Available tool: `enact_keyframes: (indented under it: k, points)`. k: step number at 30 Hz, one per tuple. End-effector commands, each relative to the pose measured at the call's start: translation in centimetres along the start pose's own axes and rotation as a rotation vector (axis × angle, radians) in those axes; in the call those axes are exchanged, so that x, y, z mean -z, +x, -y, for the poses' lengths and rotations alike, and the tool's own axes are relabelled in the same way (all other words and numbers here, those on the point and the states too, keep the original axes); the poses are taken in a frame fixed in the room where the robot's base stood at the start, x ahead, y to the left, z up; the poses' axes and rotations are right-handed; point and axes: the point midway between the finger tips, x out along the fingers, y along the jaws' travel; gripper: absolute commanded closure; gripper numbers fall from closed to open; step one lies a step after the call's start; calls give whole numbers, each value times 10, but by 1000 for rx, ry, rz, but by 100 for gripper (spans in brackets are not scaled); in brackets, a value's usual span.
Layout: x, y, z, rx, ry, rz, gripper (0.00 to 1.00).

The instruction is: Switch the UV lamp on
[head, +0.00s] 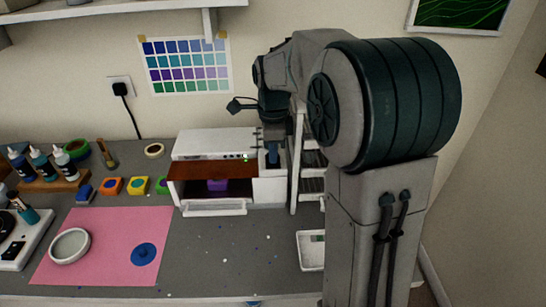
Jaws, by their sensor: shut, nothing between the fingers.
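The UV lamp (215,143) is a white box-like unit at the back of the bench, with a reddish-brown panel across its front. A small green light shows near the right of its front. Inside, under the panel, is a purple block (218,184). My gripper (272,160) points down at the right end of the unit, over its white right-hand section. It is shut with nothing in it. My arm partly hides this area, and I cannot tell whether the fingertips touch the unit. I cannot make out a switch.
A white rack (312,186) stands close right of the unit, with a white tray (311,262) in front. A pink mat (105,275) holds a white ring-shaped dish (70,246) and a blue disc (143,254). The middle front has only small specks.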

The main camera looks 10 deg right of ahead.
Motion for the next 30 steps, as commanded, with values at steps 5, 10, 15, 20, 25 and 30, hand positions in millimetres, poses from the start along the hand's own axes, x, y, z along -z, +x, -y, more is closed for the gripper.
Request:
enact_keyframes:
  k: [5,10,15,20,25,30]
  points:
    - [0,-18,0,1,0,0,100]
    - [0,-32,0,1,0,0,100]
    - [0,-46,0,2,-1,1,100]
    - [0,-58,0,1,-1,1,100]
    - [0,-67,0,1,-1,0,100]
    - [0,-66,0,1,-1,0,100]
